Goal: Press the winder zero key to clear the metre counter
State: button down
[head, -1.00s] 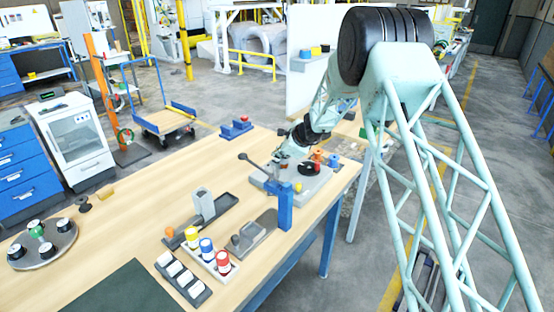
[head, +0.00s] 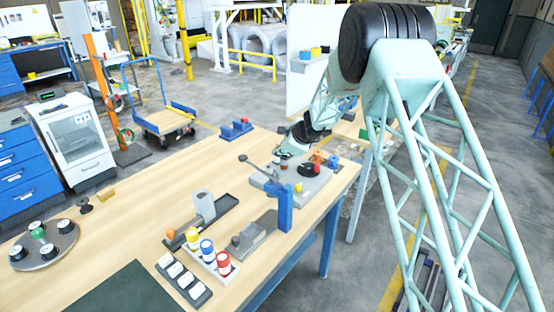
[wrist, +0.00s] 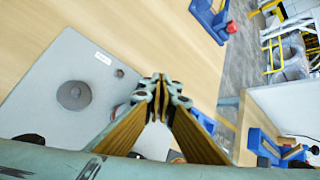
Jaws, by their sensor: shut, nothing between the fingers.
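The winder is a grey flat unit (head: 268,184) on the bench, with a black disc (head: 308,170) and small red, orange and yellow parts on top. In the wrist view its grey plate (wrist: 45,115) carries a round dark grey knob (wrist: 73,95), a white label (wrist: 103,57) and a small dark button-like part (wrist: 119,73) beside the label. I cannot tell for sure which part is the zero key. My gripper (wrist: 160,82) is shut and empty, apparently above the plate's edge. In the head view my arm's dark wrist partly hides the back of the unit.
A blue post (head: 285,208) stands at the bench's front edge near the winder. A long dark tray (head: 222,212), a rack of coloured spools (head: 228,275) and a round spool plate (head: 66,240) lie to the left. A blue holder (head: 237,130) sits behind. Bare wood lies between.

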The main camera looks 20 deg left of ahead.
aim_at(277, 159)
jog(key=shift+r, duration=0.1)
dwell(0.3)
jog(key=shift+r+p, duration=1.7)
jog(key=shift+r, duration=0.75)
